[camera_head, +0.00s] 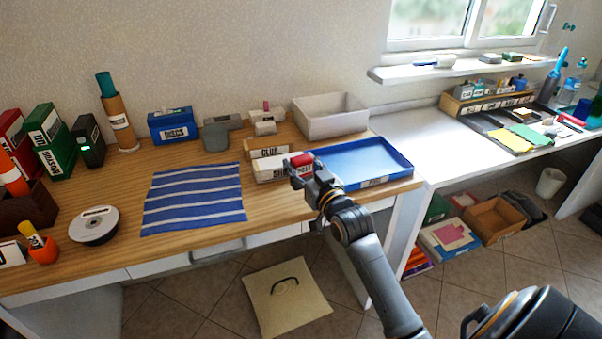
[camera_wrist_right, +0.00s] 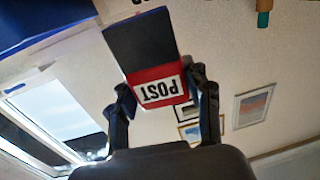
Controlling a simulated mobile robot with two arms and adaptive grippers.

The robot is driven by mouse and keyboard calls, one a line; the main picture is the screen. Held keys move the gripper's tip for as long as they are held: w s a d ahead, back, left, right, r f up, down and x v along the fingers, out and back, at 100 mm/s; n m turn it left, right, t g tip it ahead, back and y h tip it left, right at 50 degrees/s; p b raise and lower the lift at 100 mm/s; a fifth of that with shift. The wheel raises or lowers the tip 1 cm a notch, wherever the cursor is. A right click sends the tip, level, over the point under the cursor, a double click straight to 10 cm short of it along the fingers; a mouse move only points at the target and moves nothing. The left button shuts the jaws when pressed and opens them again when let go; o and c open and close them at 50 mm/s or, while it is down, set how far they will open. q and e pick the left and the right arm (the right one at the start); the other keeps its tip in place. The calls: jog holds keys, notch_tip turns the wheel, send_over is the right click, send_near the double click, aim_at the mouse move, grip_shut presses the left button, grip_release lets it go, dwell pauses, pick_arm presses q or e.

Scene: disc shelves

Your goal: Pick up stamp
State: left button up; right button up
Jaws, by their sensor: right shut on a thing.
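The stamp (camera_wrist_right: 150,62) is a block with a dark part, a red band and a white label reading "POST", upside down in the right wrist view. My right gripper (camera_wrist_right: 163,95) is shut on it, with one finger on each side. In the head view the red part of the stamp (camera_head: 301,160) shows at the tip of my right gripper (camera_head: 300,172), in front of the small labelled boxes and left of the blue tray. My left gripper is not in view.
A blue tray (camera_head: 398,151) and a white bin (camera_head: 364,116) stand at the right of the wooden desk. A striped blue mat (camera_head: 190,206) lies mid-desk. A labelled box (camera_head: 268,174) is close by the gripper. A disc stack (camera_head: 93,231) stands left.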

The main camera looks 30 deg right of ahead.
jog(key=s+a+r, duration=0.6)
jog(key=s+r, duration=0.2)
jog(key=s, duration=0.3)
jog(key=shift+s+r+p, duration=0.3)
